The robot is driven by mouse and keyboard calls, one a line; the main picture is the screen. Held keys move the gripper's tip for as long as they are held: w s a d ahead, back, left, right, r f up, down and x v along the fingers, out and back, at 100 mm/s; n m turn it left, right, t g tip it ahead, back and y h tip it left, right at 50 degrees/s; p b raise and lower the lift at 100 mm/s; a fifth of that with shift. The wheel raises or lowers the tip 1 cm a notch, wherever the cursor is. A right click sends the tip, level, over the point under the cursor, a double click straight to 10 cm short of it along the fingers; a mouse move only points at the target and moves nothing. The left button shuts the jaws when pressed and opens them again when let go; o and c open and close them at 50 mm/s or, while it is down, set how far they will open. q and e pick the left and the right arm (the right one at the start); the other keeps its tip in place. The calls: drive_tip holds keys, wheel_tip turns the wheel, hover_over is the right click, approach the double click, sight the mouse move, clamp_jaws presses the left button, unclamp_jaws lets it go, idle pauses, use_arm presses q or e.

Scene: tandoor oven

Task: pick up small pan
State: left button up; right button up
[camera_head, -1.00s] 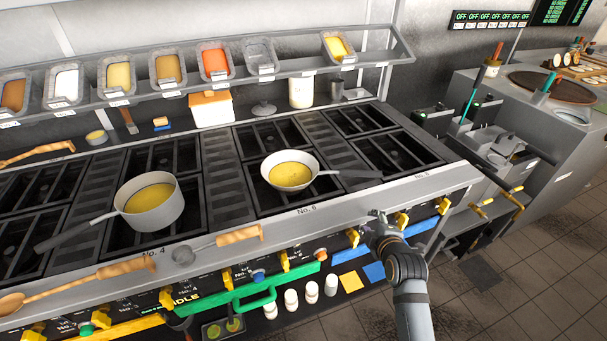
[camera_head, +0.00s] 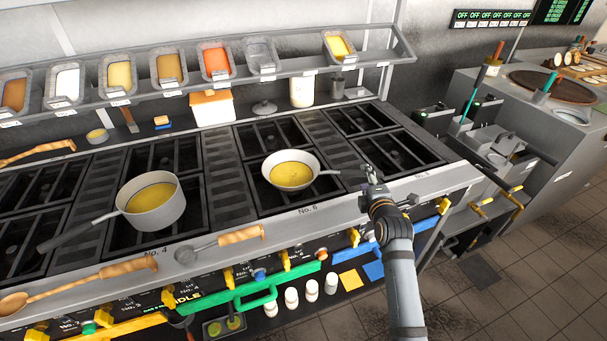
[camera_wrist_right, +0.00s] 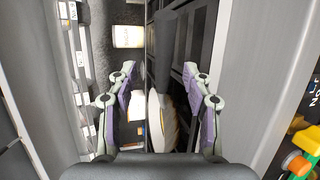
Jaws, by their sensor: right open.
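The small pan (camera_head: 291,172) is white with yellow contents and sits upright on the No. 6 burner in the head view. Its handle points right, toward my right gripper (camera_head: 369,178). My right gripper is over the stove's front right part, close to the handle's end, which it partly hides. In the right wrist view, my right gripper (camera_wrist_right: 170,75) has its two fingers spread wide. The dark handle (camera_wrist_right: 172,45) and part of the white pan (camera_wrist_right: 157,118) show between and beyond the fingers. I cannot tell any contact. My left gripper is not in view.
A larger white pot (camera_head: 152,207) with yellow contents stands on the No. 4 burner, to the left. A ladle (camera_head: 215,245) with a wooden handle lies on the stove's front ledge. A shelf (camera_head: 385,57) of food trays runs behind. The right back burner is clear.

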drive_tip(key=x, duration=0.4)
drive_tip(key=shift+w+d+f+p, duration=0.15)
drive_tip(key=shift+w+f+p, duration=0.15)
drive_tip(key=shift+w+f, duration=0.05)
drive_tip(key=shift+s+r, duration=0.1)
drive_tip(key=shift+s, duration=0.05)
drive_tip(key=shift+c, duration=0.5)
clamp_jaws()
